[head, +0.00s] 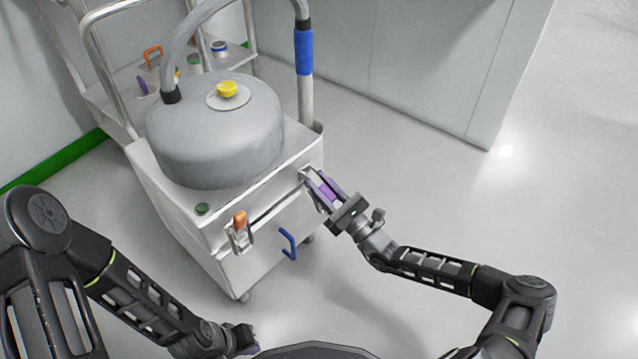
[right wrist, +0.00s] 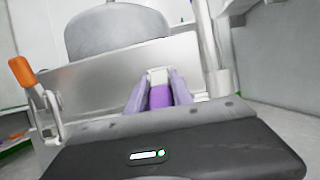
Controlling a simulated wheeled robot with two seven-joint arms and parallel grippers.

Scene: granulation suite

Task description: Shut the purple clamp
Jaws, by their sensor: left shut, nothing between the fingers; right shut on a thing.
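The purple clamp (head: 327,191) sits on the right end of the front face of a white wheeled cart, near its upper edge. My right gripper (head: 325,189) is at the clamp, its two fingers on either side of the purple handle. In the right wrist view the purple handle (right wrist: 160,96) lies between the fingers, with a pale metal part just beyond it. The fingers hide much of the clamp, and I cannot tell how far the handle is swung. My left gripper (head: 245,338) is low at the bottom of the head view, shut and empty, away from the cart.
An orange-handled clamp (head: 240,222) and a blue handle (head: 288,244) are on the cart's front face (head: 262,262). A grey domed vessel (head: 215,140) with a yellow knob (head: 227,88) stands on top. A shelf with small items is behind. Floor to the right is clear.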

